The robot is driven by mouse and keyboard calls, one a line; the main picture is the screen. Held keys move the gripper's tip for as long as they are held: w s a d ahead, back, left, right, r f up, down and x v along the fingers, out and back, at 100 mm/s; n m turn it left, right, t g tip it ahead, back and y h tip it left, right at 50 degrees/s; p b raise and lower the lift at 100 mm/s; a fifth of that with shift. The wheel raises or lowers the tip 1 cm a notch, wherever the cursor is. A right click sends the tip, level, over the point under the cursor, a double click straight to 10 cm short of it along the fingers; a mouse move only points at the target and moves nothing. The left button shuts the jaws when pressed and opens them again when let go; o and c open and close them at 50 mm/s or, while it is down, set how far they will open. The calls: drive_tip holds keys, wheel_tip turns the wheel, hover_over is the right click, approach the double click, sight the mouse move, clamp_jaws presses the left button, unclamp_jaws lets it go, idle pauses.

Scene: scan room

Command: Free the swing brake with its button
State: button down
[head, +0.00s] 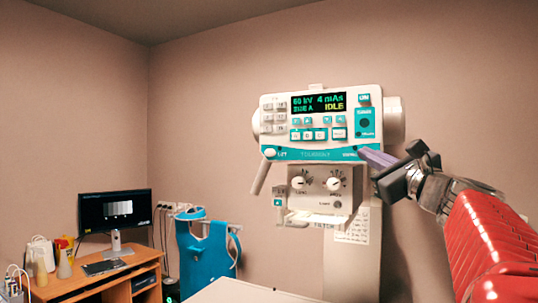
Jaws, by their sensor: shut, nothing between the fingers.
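The X-ray tube head's control panel (316,123) faces me, with its display lit "60 kV 4 mAs" and "IDLE". A teal strip (310,154) runs along its lower edge, with a round dark-and-white button (269,152) at the left end and small lettering at the right end that I cannot read surely. My gripper (364,153) is shut and empty. Its pale purple fingertips point left at the strip's right end and overlap it in the picture, hiding whatever is there. I cannot tell whether they touch. Which control is the swing brake button is not readable.
Below the panel is a collimator (322,190) with two knobs, and a slanted handle (261,177) hangs at left. A white table top (247,292) lies below. At far left are a wooden desk (130,272) with a monitor (114,211) and a blue apron (208,250).

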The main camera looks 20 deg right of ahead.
drive_tip(key=shift+w+d, duration=0.1)
drive_tip(key=shift+d, duration=0.05)
idle(0.3)
drive_tip(key=shift+w+d, duration=0.15)
drive_tip(key=shift+d, duration=0.05)
drive_tip(key=shift+w+d, duration=0.25)
drive_tip(key=shift+d, duration=0.05)
idle(0.9)
drive_tip(key=shift+s+a, duration=0.1)
drive_tip(key=shift+s, duration=0.05)
drive_tip(key=shift+s+a, duration=0.4)
drive_tip(key=shift+a, duration=0.15)
drive_tip(key=shift+a, duration=0.1)
idle(0.3)
drive_tip(key=shift+s+a, duration=1.55)
drive_tip(key=shift+a, duration=0.3)
